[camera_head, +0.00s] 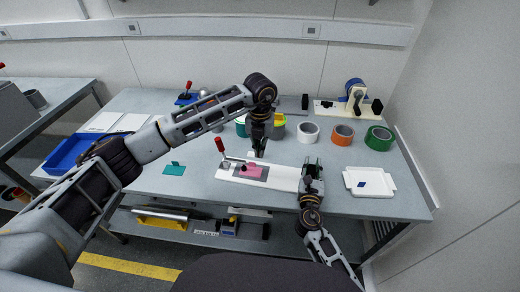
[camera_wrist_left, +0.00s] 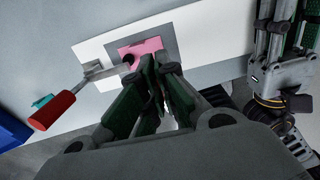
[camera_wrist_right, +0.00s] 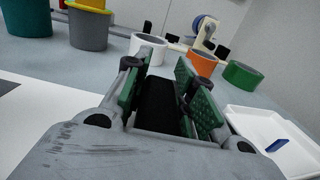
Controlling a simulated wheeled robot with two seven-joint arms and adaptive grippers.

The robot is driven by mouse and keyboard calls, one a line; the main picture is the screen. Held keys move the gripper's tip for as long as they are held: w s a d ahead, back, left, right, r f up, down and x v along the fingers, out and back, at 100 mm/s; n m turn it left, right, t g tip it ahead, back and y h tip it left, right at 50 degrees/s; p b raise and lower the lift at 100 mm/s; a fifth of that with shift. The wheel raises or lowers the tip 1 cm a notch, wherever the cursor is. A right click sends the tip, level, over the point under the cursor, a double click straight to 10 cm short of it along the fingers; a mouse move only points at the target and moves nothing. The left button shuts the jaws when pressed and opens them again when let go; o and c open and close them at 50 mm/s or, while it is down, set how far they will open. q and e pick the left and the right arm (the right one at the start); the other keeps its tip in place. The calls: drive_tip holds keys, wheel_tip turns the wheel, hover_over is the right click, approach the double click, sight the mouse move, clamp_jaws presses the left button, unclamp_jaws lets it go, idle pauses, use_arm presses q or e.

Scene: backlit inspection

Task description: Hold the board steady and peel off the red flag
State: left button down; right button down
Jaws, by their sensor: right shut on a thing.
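The white board (camera_head: 285,181) lies flat on the table, with a grey patch on it. A pinkish-red flag (camera_head: 253,171) lies on that patch and also shows in the left wrist view (camera_wrist_left: 148,46). A red-handled clamp (camera_head: 220,146) reaches over the board's left part, its dark tip by the flag. My left gripper (camera_head: 258,154) points down just behind and above the flag; its fingertips are close together, and whether they touch is unclear. My right gripper (camera_head: 311,166) is shut on the board's right end; the gripped part is mostly hidden by the fingers.
A white tray (camera_head: 349,188) with a small blue piece stands to the right. Tape rolls, white (camera_head: 308,132), orange (camera_head: 342,135) and green (camera_head: 379,138), stand behind. A teal piece (camera_head: 174,169) lies to the left, with a blue bin (camera_head: 66,155) beyond.

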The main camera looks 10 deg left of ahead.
drive_tip(key=shift+f, duration=0.15)
drive_tip(key=c, duration=1.1)
unclamp_jaws()
drive_tip(key=shift+r, duration=0.25)
drive_tip(key=shift+r, duration=4.8)
